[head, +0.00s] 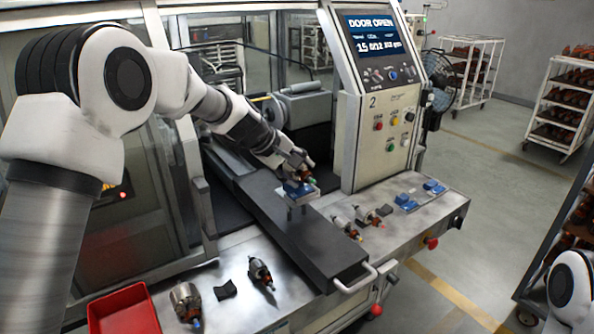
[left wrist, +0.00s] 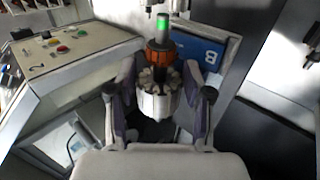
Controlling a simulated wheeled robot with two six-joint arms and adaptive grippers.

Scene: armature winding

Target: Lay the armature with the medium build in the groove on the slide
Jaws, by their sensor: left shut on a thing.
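My left gripper (head: 298,176) is shut on an armature (left wrist: 158,85) with a green-tipped shaft, an orange-brown band and pale windings; it stands roughly upright in the left wrist view, between the two fingers (left wrist: 158,118). In the head view the gripper is right over a small blue-and-white holder (head: 301,198) on the dark slide (head: 290,233). The gripper mostly hides the armature there, and I cannot tell whether it touches the holder. The groove is hidden. A blue plate marked B (left wrist: 205,54) shows behind the armature. My right gripper is not in view.
Armatures lie on the left bench (head: 185,301), (head: 261,272) and right of the slide (head: 346,227), (head: 371,218). A red tray (head: 122,312) is at the front left. A handle (head: 355,280) juts from the slide's front.

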